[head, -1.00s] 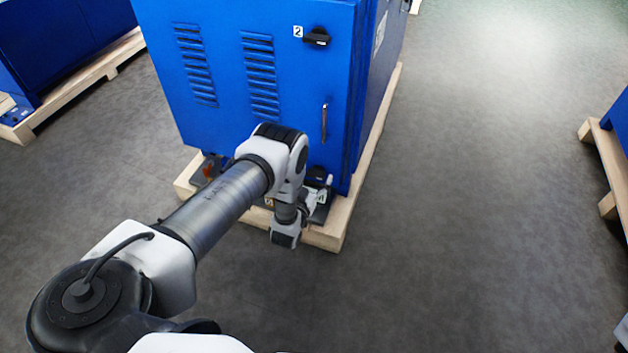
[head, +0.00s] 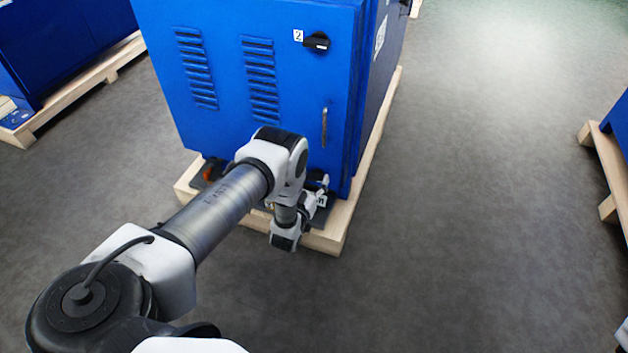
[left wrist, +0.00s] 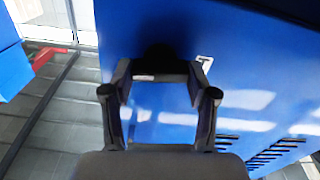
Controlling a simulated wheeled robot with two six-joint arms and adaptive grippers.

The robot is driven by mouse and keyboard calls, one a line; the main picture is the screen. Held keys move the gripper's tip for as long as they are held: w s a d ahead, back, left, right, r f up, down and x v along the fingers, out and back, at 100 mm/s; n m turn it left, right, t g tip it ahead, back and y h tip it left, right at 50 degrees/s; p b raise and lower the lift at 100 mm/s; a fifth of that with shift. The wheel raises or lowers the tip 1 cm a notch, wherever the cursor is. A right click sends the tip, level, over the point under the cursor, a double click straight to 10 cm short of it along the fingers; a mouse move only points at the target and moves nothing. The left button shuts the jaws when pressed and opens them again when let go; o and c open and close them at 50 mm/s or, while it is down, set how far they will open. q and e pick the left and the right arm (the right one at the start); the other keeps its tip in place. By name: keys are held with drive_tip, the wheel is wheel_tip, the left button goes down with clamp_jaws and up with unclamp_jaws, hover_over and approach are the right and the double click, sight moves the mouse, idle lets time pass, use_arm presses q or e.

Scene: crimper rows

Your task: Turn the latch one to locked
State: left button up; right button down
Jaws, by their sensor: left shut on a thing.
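Latch one is a black knob low on the right of the blue cabinet door (head: 222,128); in the head view my arm partly hides it. In the left wrist view the black latch (left wrist: 160,58) sits between the fingertips of my left gripper (left wrist: 158,78), beside a white label (left wrist: 205,62) that is only partly readable. The gripper is shut on the latch. In the head view the left gripper (head: 318,190) is small at the door's lower right. The latch's exact angle is hard to tell. My right gripper is not in view.
A second black latch (head: 316,41) with a label 2 is near the door's top right, above a vertical handle (head: 324,127). The cabinet stands on a wooden pallet (head: 330,238). More blue cabinets on pallets stand left and right. Grey floor (head: 470,210) is clear on the right.

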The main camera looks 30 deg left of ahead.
use_arm(q)
drive_tip(key=n, duration=0.4)
drive_tip(key=shift+a, duration=0.1)
drive_tip(key=n, duration=0.8)
drive_tip(key=shift+f, duration=0.15)
drive_tip(key=shift+a+n+b, duration=0.1)
drive_tip(key=shift+n+b, duration=0.3)
drive_tip(key=shift+n, duration=1.8)
drive_tip(key=o, duration=1.2)
drive_tip(key=shift+c, duration=0.2)
